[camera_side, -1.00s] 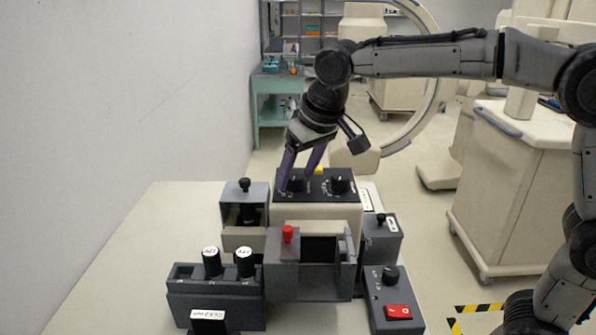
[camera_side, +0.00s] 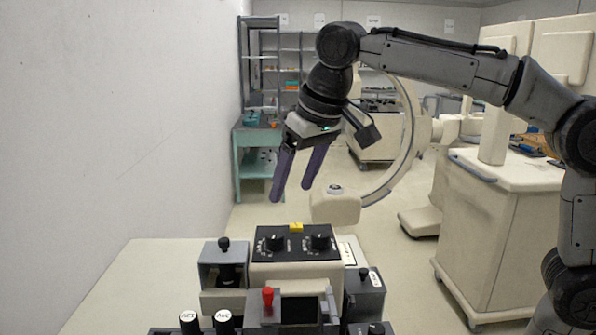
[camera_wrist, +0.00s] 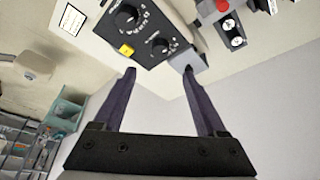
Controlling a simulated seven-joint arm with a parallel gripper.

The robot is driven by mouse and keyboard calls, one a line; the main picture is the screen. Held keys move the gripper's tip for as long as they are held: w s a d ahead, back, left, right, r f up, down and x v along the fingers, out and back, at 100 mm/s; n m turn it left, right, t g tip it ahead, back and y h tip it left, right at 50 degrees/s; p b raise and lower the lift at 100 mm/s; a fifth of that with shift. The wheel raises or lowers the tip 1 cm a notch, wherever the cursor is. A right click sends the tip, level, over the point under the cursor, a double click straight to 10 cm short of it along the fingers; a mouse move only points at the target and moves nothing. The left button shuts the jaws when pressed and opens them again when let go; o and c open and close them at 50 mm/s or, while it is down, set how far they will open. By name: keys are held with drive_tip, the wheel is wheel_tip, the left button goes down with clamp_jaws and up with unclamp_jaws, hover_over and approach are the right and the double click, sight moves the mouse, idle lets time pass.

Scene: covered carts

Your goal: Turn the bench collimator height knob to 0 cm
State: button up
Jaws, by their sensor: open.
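A black control panel (camera_side: 297,257) on top of a cream housing carries two black knobs with white scale marks. The left knob (camera_side: 274,243) and the right knob (camera_side: 320,243) stand side by side; I cannot read which is the height knob. In the wrist view the left knob (camera_wrist: 160,46) is nearer the fingers, and the right knob (camera_wrist: 127,17) is farther up the picture. My gripper (camera_side: 291,192) is open and empty, its purple fingers above the panel and apart from both knobs. It also shows in the wrist view (camera_wrist: 160,71).
A yellow block (camera_side: 296,227) sits at the panel's back edge. A red-topped lever (camera_side: 268,298) and a grey box with a black knob (camera_side: 224,262) stand in front and left. Two labelled black knobs are farther forward. The wall is left; a cream cart (camera_side: 500,230) stands right.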

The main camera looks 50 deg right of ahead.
drive_tip(key=shift+v, duration=1.1)
drive_tip(key=s+d+f+m, duration=0.1)
drive_tip(key=s+d+f, duration=0.1)
drive_tip(key=s+d, duration=0.7)
drive_tip(key=s+f, duration=0.6)
drive_tip(key=f, duration=0.2)
drive_tip(key=s+f+n+t, duration=0.1)
drive_tip(key=s+f, duration=0.5)
drive_tip(key=f, duration=0.3)
drive_tip(key=shift+a+f, duration=0.2)
drive_tip(key=shift+a, duration=0.2)
